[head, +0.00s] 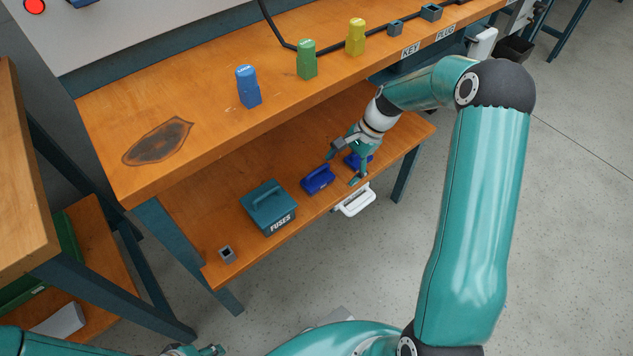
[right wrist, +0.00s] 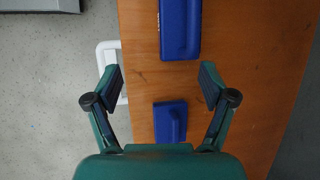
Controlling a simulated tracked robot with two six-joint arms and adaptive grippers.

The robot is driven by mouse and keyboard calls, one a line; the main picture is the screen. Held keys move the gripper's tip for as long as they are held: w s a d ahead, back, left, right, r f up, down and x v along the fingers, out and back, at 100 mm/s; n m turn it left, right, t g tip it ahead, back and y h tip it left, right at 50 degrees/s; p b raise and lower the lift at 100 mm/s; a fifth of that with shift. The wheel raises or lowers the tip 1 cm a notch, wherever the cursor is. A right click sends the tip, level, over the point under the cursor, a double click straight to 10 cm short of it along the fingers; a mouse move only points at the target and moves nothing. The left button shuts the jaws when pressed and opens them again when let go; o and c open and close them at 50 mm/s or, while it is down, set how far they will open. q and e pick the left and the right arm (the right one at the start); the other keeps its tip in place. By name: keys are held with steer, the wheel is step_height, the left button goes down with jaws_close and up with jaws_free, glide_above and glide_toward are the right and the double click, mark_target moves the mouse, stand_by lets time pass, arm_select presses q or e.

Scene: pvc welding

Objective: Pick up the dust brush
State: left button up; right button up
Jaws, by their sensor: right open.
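Two blue items with raised handles lie on the lower wooden shelf. The larger one (head: 318,180) is also at the top of the right wrist view (right wrist: 180,28). The smaller one (head: 365,160) shows in the right wrist view (right wrist: 170,122), below the line of the fingertips. I cannot tell for sure which is the dust brush. My right gripper (head: 345,166) is open above the shelf, and the right wrist view shows it empty (right wrist: 161,80), its fingers on either side of the smaller item. My left gripper (head: 198,350) barely shows at the bottom edge.
A teal FUSES box (head: 268,208) and a small grey socket (head: 227,254) stand on the lower shelf (head: 220,205). A white handle-like frame (head: 354,202) juts from its front edge. Above is the bench top (head: 210,135) with blue, green and yellow blocks. Another table stands left.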

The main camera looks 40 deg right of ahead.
mark_target(316, 180)
steer(key=shift+w+a, duration=0.25)
steer(key=shift+a, duration=0.35)
steer(key=shift+w+a, duration=0.2)
steer(key=shift+a, duration=0.4)
steer(key=a, duration=0.1)
steer(key=a+b, duration=0.1)
steer(key=w+a, duration=0.1)
steer(key=shift+a+f, duration=0.15)
steer(key=shift+f, duration=0.15)
steer(key=shift+b+x, duration=0.45)
steer(key=shift+x, duration=0.8)
steer(key=c, duration=1.3)
steer(key=shift+r, duration=0.2)
